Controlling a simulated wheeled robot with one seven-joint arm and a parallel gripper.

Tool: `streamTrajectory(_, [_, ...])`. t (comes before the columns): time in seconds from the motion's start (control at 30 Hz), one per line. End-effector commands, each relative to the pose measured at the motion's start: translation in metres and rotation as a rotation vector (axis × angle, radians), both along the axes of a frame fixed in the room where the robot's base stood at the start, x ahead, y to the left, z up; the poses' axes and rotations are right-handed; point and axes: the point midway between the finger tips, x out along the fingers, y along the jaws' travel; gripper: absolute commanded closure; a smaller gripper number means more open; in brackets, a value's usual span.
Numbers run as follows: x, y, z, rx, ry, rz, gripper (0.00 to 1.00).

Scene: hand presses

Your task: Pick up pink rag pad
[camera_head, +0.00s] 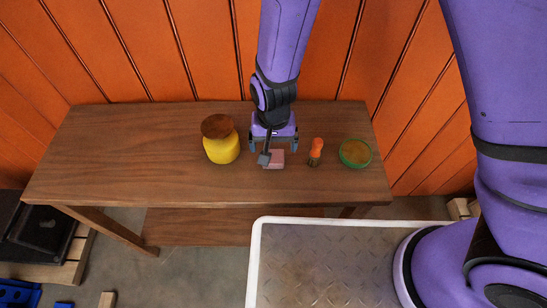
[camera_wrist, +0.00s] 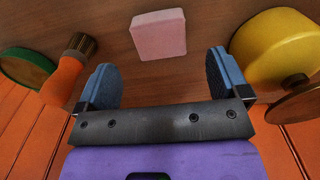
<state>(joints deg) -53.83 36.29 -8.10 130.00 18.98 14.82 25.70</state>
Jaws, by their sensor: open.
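The pink rag pad (camera_head: 273,159) is a small pale pink block on the wooden table, near its front-middle part. In the wrist view the pad (camera_wrist: 159,35) lies just beyond the fingertips, roughly centred between them. My gripper (camera_head: 275,147) is above the table at the pad, with its fingers apart and part of the pad hidden in the head view. In the wrist view my gripper (camera_wrist: 163,72) has two blue-grey fingers spread wide, with nothing between them. The pad appears apart from both fingers.
A yellow jar with a brown lid (camera_head: 222,149) stands left of the pad. An orange-handled brush (camera_head: 316,150) and a round green-rimmed container (camera_head: 355,153) are to its right. The wooden table (camera_head: 110,160) is bare on its left side. An orange wall (camera_head: 120,50) rises behind.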

Motion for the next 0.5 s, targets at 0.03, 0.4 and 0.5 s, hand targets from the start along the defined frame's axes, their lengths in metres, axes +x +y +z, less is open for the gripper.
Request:
streamTrajectory(0.03, [0.0, 0.0, -0.003, 0.0, 0.0, 0.0, 0.06])
streamTrajectory(0.4, [-0.004, 0.0, -0.039, -0.001, 0.002, 0.0, 0.06])
streamTrajectory(0.5, [-0.003, 0.0, -0.049, -0.001, 0.001, 0.0, 0.06])
